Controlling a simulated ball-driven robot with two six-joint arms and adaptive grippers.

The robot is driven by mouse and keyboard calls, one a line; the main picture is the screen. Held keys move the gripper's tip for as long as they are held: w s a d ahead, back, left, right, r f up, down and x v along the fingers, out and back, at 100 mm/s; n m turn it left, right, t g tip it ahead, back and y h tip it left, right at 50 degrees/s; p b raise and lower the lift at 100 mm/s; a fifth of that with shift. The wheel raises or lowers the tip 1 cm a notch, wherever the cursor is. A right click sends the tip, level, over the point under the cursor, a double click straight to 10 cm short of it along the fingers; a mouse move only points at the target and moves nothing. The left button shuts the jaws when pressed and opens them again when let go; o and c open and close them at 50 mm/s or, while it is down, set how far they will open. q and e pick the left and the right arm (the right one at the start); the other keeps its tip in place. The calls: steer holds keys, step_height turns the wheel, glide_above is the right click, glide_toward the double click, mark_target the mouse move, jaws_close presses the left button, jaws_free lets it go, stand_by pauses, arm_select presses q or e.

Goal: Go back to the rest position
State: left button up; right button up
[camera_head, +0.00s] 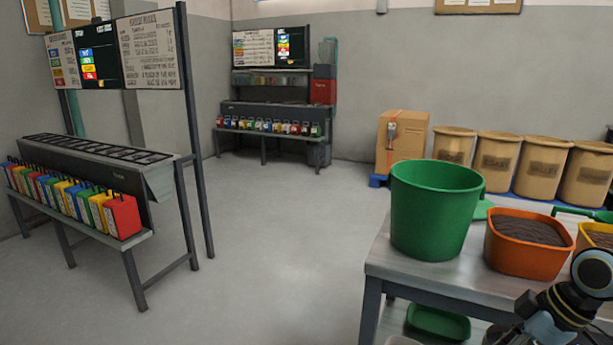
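Part of my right arm (570,300), black with pale blue and yellow parts, shows at the lower right, in front of the table. I cannot make out gripper fingers on it. My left arm and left gripper are out of view. A green bucket (432,215) stands upright near the left end of the grey table (400,270). Its inside bottom is hidden.
An orange tub (525,250) of dark material stands right of the bucket, beside a yellow tub (597,238). A rack with colored containers (120,217) stands left. Tan barrels (498,160) and a box (403,135) line the back. The middle floor is clear.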

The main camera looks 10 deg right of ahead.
steer(key=s+a+f+m+g+h+b, duration=0.1)
steer(key=s+f+m, duration=0.1)
steer(key=s+f, duration=0.45)
steer(key=s+a+f+m, duration=0.1)
steer(key=s+f, duration=0.2)
steer(key=f, duration=0.6)
steer(key=s+a+f+m+g+h+b, duration=0.1)
steer(key=s+f+m, duration=0.1)
steer(key=s+f, duration=0.35)
steer(key=s+a+f+m+h, duration=0.1)
steer(key=s+a+f, duration=0.3)
steer(key=s+f, duration=0.4)
steer(key=s+a+f+m+b, duration=0.1)
steer(key=s+a+f, duration=0.4)
steer(key=s+f, duration=0.3)
steer(key=s, duration=0.4)
steer(key=shift+s+f+h+b, duration=0.2)
steer(key=shift+s+h+b, duration=0.1)
steer(key=shift+h, duration=0.1)
